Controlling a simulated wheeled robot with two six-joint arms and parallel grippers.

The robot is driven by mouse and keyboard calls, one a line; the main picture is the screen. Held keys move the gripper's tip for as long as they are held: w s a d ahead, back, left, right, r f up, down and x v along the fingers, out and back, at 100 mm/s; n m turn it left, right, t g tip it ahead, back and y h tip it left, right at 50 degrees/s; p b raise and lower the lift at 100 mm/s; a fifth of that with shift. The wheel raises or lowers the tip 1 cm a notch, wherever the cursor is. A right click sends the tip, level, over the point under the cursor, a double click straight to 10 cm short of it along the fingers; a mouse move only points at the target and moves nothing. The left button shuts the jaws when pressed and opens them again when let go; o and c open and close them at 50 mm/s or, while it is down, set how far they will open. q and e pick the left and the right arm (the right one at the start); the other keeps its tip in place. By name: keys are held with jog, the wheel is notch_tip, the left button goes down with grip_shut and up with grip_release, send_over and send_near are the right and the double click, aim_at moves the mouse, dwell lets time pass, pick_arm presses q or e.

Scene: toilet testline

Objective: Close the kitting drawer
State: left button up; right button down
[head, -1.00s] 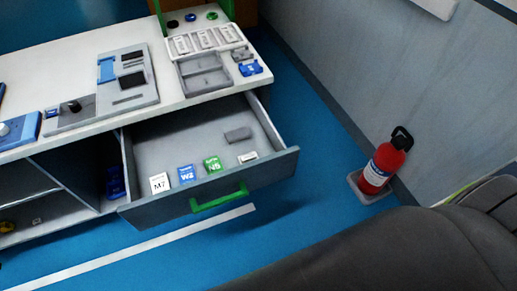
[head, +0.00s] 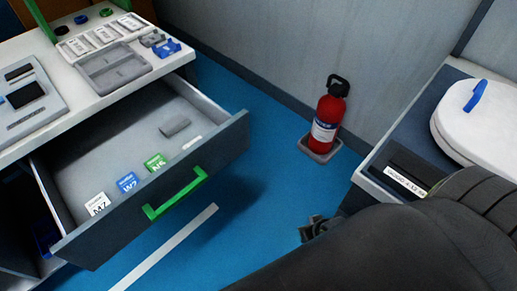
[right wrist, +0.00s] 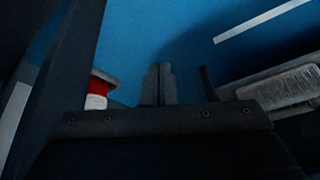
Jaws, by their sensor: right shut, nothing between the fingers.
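The kitting drawer (head: 222,150) is pulled well out of the white-topped bench in the head view. Its dark front carries a green handle (head: 178,197). Inside lie a white M7 label block (head: 97,204), a blue one (head: 127,182), a green one (head: 155,162) and a grey block (head: 175,126). My right gripper (head: 318,228) is low over the blue floor, right of the handle and apart from it, partly hidden by my arm. In the right wrist view its fingers (right wrist: 158,85) are together and empty. My left gripper is out of view.
A red fire extinguisher (head: 328,120) stands by the wall, right of the drawer. A counter with a white toilet lid (head: 475,120) is at the right. The bench top holds a grey tray (head: 113,67). Blue floor (head: 260,180) is clear between drawer and extinguisher.

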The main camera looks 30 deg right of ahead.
jog(key=w+a+r+m+t+y+b, duration=0.1)
jog(key=w+r+m+t+y+b, duration=0.1)
jog(key=w+r+m+t, duration=0.3)
jog(key=m+t+y+b, duration=0.4)
jog(key=m+t+b, duration=0.2)
jog(key=m+t, duration=0.1)
send_near(241, 132)
jog(key=p+x, duration=0.1)
jog(key=x, duration=0.4)
jog(key=shift+w+a+r+p, duration=0.1)
jog(key=shift+w+a+p, duration=0.05)
jog(key=shift+w+p, duration=0.15)
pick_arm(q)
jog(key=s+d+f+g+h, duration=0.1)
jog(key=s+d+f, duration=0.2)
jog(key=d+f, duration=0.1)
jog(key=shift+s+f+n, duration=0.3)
pick_arm(e)
jog(key=shift+w+a, duration=0.15)
jog(key=shift+w, duration=0.4)
jog(key=shift+w, duration=0.1)
